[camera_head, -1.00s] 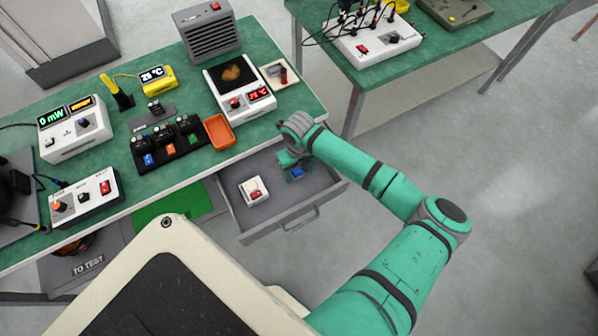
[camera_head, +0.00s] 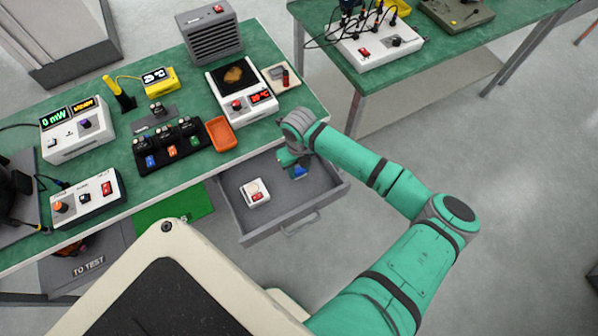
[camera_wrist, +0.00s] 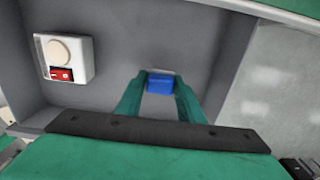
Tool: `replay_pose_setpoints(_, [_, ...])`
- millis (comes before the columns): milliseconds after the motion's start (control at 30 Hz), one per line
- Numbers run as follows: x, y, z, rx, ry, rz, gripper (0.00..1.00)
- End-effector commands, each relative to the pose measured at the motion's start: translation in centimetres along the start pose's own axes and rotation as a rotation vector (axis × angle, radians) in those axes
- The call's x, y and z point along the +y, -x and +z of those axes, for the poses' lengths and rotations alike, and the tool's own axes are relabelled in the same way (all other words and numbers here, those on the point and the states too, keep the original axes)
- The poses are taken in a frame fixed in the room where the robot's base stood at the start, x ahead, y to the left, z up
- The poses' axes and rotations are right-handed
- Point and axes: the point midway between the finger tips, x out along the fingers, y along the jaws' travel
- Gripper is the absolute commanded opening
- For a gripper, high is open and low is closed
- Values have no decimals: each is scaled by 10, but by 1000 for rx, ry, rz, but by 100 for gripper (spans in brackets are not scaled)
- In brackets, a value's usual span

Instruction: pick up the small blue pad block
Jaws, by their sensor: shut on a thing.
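The small blue pad block (camera_wrist: 160,84) sits between the two teal fingertips of my gripper (camera_wrist: 161,92) in the wrist view. My gripper is shut on it. In the head view the blue block (camera_head: 299,172) shows just below my gripper (camera_head: 291,164), over the right part of the open drawer (camera_head: 285,204). I cannot tell for certain whether the block touches the drawer floor.
A white box with a round knob and a red switch (camera_head: 255,193) lies in the drawer, left of my gripper; it also shows in the wrist view (camera_wrist: 65,58). The green bench (camera_head: 180,95) above holds an orange tray (camera_head: 221,133) and several instruments. Drawer walls stand close around.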

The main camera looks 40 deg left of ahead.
Motion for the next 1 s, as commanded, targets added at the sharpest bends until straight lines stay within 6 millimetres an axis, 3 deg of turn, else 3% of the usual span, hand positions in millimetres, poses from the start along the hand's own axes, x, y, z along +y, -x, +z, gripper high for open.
replay_pose_setpoints(300, [49, 66, -19, -1, 7, -2, 13])
replay_pose_setpoints(600, [108, 91, -42, 0, 7, 0, 13])
replay_pose_setpoints(800, [127, 100, -50, 1, 4, 0, 13])
replay_pose_setpoints(1000, [133, 102, -51, 1, 6, 0, 13])
